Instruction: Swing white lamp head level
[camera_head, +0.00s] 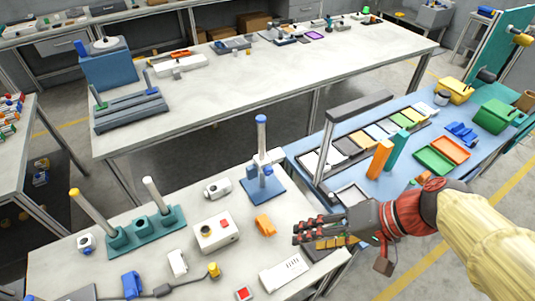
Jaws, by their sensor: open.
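I cannot tell for sure which thing is the white lamp head. A blue stand (263,185) on the near table has an upright post with a blue top (261,121) and a white part (268,157) on it. A white cylindrical piece (217,188) with a dark end lies left of the stand. A grey bar (360,104) on a post stands over the blue bench at the right. My gripper (297,231) is open, its red-jointed fingers pointing left, near the right edge of the near table. It appears empty and apart from the stand.
A white box with a red button (216,232) and an orange piece (264,225) lie left of my gripper. A teal base (142,229) holds tilted white rods. Coloured tiles and trays (435,161) cover the blue bench.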

